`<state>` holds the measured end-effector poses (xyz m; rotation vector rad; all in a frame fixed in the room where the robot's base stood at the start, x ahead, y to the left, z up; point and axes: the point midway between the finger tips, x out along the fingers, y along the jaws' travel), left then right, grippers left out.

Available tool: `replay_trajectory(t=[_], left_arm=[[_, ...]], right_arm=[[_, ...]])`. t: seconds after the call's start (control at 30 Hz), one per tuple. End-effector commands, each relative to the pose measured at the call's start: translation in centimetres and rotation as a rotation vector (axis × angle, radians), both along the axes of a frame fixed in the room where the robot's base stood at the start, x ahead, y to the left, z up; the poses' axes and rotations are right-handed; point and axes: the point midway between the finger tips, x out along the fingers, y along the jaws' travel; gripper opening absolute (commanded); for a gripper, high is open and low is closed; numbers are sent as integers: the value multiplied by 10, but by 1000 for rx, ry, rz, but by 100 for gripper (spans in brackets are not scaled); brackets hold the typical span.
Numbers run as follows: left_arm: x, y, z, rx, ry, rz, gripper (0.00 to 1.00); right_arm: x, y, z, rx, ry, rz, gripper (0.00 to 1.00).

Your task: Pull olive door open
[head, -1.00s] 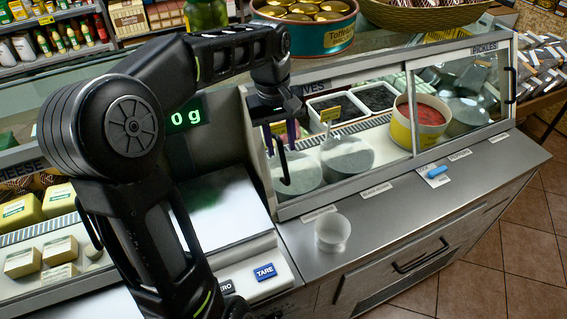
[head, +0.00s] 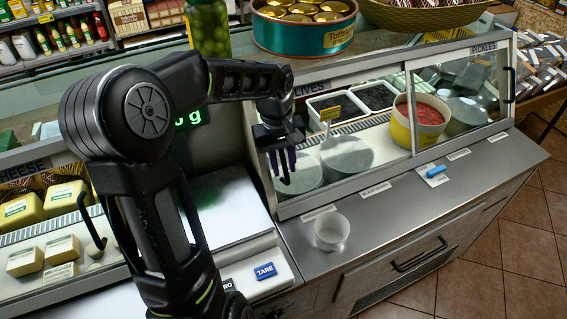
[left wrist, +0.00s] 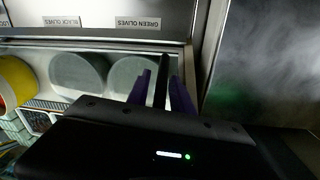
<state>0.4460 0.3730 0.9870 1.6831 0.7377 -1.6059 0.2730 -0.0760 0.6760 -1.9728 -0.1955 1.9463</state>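The olive door (head: 345,150) is the left glass pane of the counter case, under the OLIVES label. It stands closed beside the pickle door (head: 460,95). Its upright black handle (head: 286,182) is at the pane's left edge. My left gripper (head: 282,165) is at this handle, its purple fingers pointing down. In the left wrist view the left gripper (left wrist: 162,88) has one finger on each side of the black handle (left wrist: 163,62). A small gap shows, so the fingers look open around it; contact is unclear. My right gripper is not in view.
A white cup (head: 331,232) stands on the steel ledge (head: 400,205) before the case. A blue object (head: 434,171) lies farther right. The scale (head: 225,215) is left of the case. A teal tin (head: 303,32) and a jar (head: 208,28) stand on top.

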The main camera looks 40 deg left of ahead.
Motion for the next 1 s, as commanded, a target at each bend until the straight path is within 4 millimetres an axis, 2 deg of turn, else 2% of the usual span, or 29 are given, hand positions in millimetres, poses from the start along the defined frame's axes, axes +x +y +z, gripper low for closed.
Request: replay_trajectory(t=[0.07, 0.3, 1.0], left_arm=[[0, 0, 0, 0, 0, 0, 20], [0, 0, 0, 0, 0, 0, 0], [0, 0, 1, 0, 0, 0, 0]], right_arm=[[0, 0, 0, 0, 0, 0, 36], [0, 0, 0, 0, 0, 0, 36], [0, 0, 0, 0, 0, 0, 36]])
